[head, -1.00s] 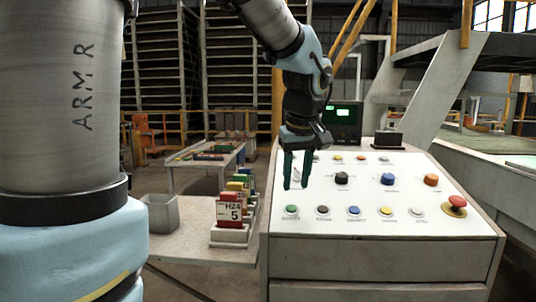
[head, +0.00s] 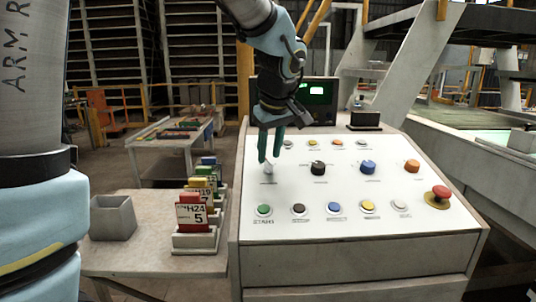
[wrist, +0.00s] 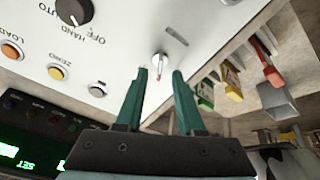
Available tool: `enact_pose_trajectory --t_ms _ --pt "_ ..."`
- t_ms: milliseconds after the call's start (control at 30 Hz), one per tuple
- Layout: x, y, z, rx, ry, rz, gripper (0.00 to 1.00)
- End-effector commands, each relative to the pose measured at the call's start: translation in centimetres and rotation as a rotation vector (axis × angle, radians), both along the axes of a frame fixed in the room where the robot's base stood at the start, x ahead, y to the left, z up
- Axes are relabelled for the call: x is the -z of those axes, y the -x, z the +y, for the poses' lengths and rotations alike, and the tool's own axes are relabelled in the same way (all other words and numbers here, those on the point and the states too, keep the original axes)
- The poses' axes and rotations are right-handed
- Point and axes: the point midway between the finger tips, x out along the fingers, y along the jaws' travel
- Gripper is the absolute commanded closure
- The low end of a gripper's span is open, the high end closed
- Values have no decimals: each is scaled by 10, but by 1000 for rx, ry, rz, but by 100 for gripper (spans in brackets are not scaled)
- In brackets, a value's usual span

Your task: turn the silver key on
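The silver key (head: 268,169) is a small switch at the left of the white sloping panel (head: 350,222), left of the black knob (head: 318,168). In the wrist view the silver key (wrist: 159,60) shows a round silver head with a small red mark, just beyond and between my fingertips. My gripper (head: 269,158) has its green fingers pointing down over the key. In the wrist view my gripper (wrist: 160,73) is open and empty, with a gap between the fingers. I cannot tell whether the fingers touch the key.
A row of buttons, including the green one (head: 264,210), lies below the key. A red mushroom button (head: 440,194) is at the right. Numbered cards in holders (head: 195,215) and a grey bin (head: 113,217) stand on the side table to the left.

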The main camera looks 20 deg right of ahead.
Motion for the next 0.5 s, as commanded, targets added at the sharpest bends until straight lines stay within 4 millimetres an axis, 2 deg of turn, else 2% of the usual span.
enact_pose_trajectory --t_ms 200,500 --pt "21 -10 -1 -1 -2 0 62" --pt "26 -12 -1 -1 1 -1 62"
